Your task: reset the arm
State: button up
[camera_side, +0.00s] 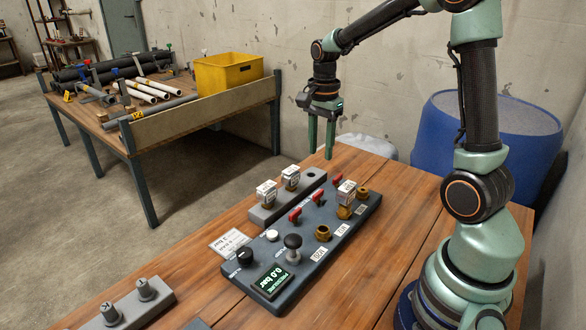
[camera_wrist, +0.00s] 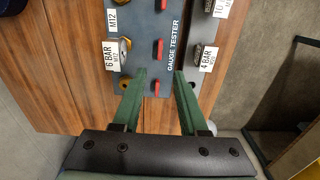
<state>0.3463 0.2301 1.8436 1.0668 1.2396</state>
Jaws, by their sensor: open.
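My gripper (camera_side: 320,134) is raised above the far end of the wooden table (camera_side: 400,174), with its two green fingers pointing down. The fingers also show in the wrist view (camera_wrist: 160,84), apart and with nothing between them. Below and in front of the gripper lies the dark gauge tester panel (camera_side: 315,228) with red levers, brass ports and a display reading 0.0 bar. A gauge labelled 6 BAR (camera_wrist: 112,56) stands on the panel.
A grey rack (camera_side: 272,208) behind the panel holds two gauges. Another grey block (camera_side: 130,305) with two knobs lies at the front left. A blue barrel (camera_side: 430,140) stands behind the table. A second table (camera_side: 170,125) with pipes and a yellow crate (camera_side: 228,72) stands at the back left.

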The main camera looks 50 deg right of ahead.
jog(key=s+a+r+n+t, duration=0.2)
jog(key=s+a+r+n, duration=0.2)
jog(key=n, duration=0.5)
jog(key=s+a+r+n+t, duration=0.3)
jog(key=s+a+n, duration=0.2)
jog(key=a+n, duration=0.4)
jog(key=shift+a+r+t, duration=0.25)
jog(key=shift+r+t, duration=0.05)
jog(key=shift+r, duration=0.1)
